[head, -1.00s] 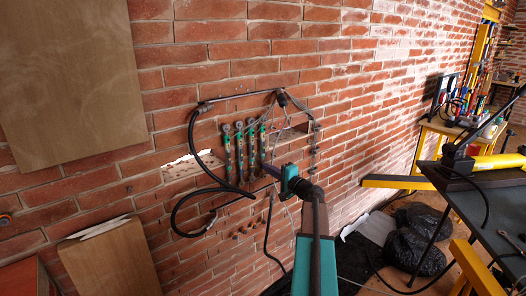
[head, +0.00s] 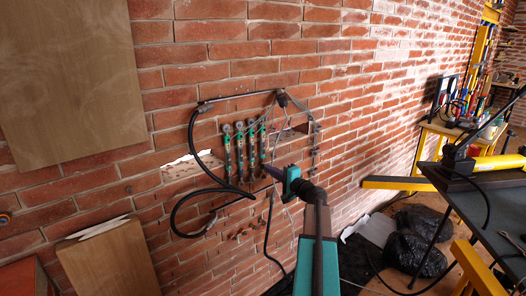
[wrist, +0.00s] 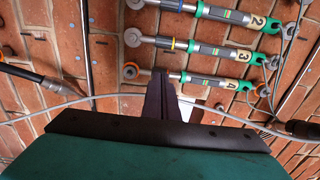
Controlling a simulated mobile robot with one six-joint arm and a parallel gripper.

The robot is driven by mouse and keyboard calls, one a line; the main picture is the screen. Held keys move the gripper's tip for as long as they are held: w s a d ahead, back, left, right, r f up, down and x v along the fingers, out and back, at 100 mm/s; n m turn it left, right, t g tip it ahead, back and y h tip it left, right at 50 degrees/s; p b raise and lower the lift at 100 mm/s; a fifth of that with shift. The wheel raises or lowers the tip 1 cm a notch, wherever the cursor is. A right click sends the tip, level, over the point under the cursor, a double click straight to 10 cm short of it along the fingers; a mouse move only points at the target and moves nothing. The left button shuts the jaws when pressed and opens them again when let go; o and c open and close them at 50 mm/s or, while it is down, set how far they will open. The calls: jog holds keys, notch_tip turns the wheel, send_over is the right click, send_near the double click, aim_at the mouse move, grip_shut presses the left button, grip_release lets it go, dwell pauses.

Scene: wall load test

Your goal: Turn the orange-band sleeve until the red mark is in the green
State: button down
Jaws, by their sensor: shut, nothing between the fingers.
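Several turnbuckle-like bars with teal ends hang on the brick wall (head: 239,150). In the wrist view they lie crosswise, numbered 2 (wrist: 225,14), 3 (wrist: 222,52) and 4 (wrist: 215,81). Bar 4 is nearest my gripper and has an orange ring (wrist: 131,70) at its left end. An orange band shows near the left part of its sleeve, partly by my fingertips.
A black hose (head: 178,205) loops left of the bars, and a thin grey cable (wrist: 90,98) crosses below bar 4. A hose end (wrist: 45,83) lies at left. Wooden boards (head: 70,70) stand left; a dark workbench (head: 480,200) is at right.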

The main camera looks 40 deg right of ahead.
jog(key=s+b, duration=0.2)
jog(key=s, duration=0.5)
jog(key=shift+a, duration=0.25)
dwell(0.3)
jog(key=shift+w+f, duration=0.1)
dwell(0.3)
jog(key=w+a+f+n+g+y, duration=0.25)
jog(key=w+a+f, duration=0.25)
jog(key=a+f, duration=0.6)
jog(key=s+a+f+n+g+y+p, duration=0.25)
jog(key=a+f+n+g+y, duration=0.5)
jog(key=a+f, duration=1.9)
jog(key=s+a+f+n+g+h, duration=0.3)
jog(key=s+a+f+g, duration=0.35)
jog(key=s, duration=0.55)
jog(key=s+a+f+n+g+h, duration=0.3)
jog(key=s+a+f+g, duration=0.1)
jog(key=s+a+f, duration=0.55)
jog(key=s+n+g+h+p, duration=0.1)
jog(key=s+n+g+h, duration=0.1)
jog(key=s, duration=1)
jog(key=shift+a+f+n+g+h, duration=0.25)
jog(key=shift+a+n+g+h, duration=0.1)
jog(key=shift+n+g+h, duration=0.1)
